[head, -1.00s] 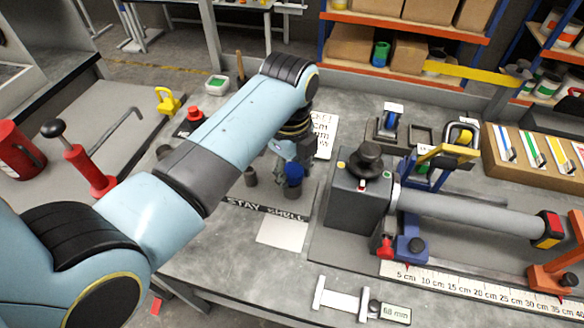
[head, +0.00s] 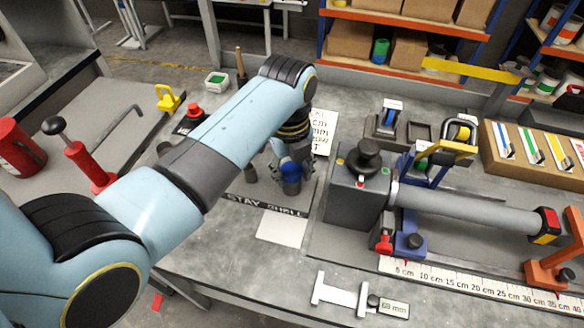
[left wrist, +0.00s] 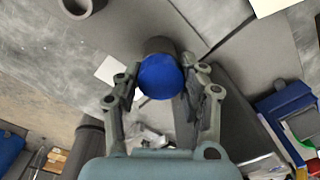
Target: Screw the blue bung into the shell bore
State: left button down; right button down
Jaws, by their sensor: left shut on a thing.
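The blue bung (left wrist: 160,77) is a round blue piece between the two fingers of my left gripper (left wrist: 160,88) in the left wrist view. The gripper is shut on it. A dark grey cylinder (left wrist: 159,45) shows just behind the bung; I cannot tell whether it is the shell or whether the bung is in its bore. In the head view my left gripper (head: 291,172) points down over the bench by the STAY SHELL strip (head: 263,206), with blue (head: 291,187) at its low end. My right gripper is not in view.
A grey machine block (head: 355,200) with a long tube (head: 470,215) stands to the right. A white sheet (head: 282,228) lies in front.

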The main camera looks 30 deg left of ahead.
pick_arm(q)
jog(key=shift+w+a, duration=0.1)
jog(key=m, duration=0.4)
jog(key=shift+m, duration=0.4)
jog(key=m, duration=0.4)
jog(key=shift+m, duration=0.3)
jog(key=c, duration=1)
grip_release()
jog(key=shift+c, duration=0.2)
